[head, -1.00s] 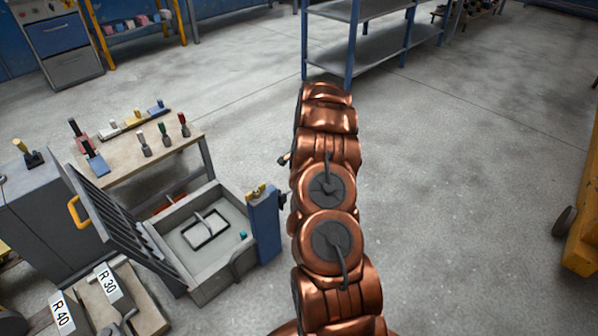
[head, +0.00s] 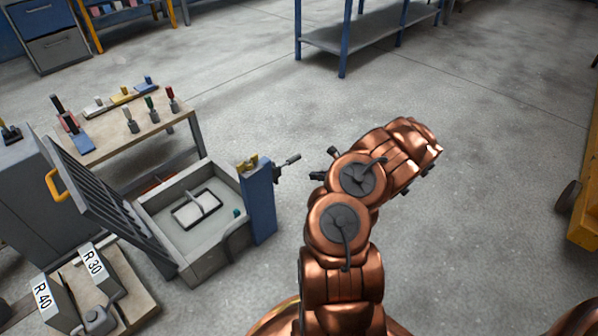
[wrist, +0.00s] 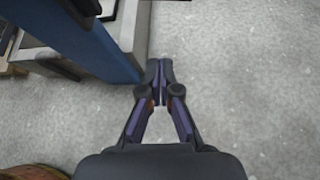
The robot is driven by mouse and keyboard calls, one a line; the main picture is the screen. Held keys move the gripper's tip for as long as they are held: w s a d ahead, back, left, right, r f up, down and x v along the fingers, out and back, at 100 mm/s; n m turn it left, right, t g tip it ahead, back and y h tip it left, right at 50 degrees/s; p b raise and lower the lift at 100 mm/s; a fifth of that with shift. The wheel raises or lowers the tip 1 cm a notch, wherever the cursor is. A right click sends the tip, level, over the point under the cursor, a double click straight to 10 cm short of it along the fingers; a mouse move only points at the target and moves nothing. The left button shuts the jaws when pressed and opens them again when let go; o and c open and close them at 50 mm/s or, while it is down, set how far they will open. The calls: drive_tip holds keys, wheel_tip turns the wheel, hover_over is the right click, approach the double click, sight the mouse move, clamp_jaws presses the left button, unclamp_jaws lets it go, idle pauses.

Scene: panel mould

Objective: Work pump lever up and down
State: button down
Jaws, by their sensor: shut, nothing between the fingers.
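The pump is a blue upright post (head: 260,205) at the right side of the mould box. Its dark lever (head: 288,161) sticks out to the right from near the post's top, close to level. My gripper (head: 316,176) is small and partly hidden by my arm in the head view, just right of and below the lever's end. In the wrist view my gripper (wrist: 159,66) is shut and empty, fingertips together over bare floor. The blue post (wrist: 95,35) runs along the upper left there, apart from the fingers.
The grey mould box (head: 195,270) has its slatted lid (head: 100,210) tilted open on the left. A bench (head: 150,130) with several hand tools stands behind it. R 30 (head: 93,262) and R 40 (head: 43,293) blocks sit at lower left. Floor is clear right of the post.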

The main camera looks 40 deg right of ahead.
sight(289, 162)
drive_tip(key=d+b+x, duration=0.1)
drive_tip(key=b+x, duration=0.3)
drive_tip(key=x, duration=0.6)
drive_tip(key=shift+m, duration=0.4)
drive_tip(key=shift+w+d+r+b, duration=0.15)
drive_tip(key=shift+r+b, duration=0.25)
drive_tip(key=shift+r, duration=0.6)
drive_tip(key=shift+w+d+r+b, duration=0.1)
drive_tip(key=shift+w+r+b, duration=0.2)
drive_tip(key=shift+r, duration=0.7)
drive_tip(key=shift+s, duration=0.1)
drive_tip(key=shift+d+t+h, duration=0.1)
drive_tip(key=shift+t+h, duration=0.2)
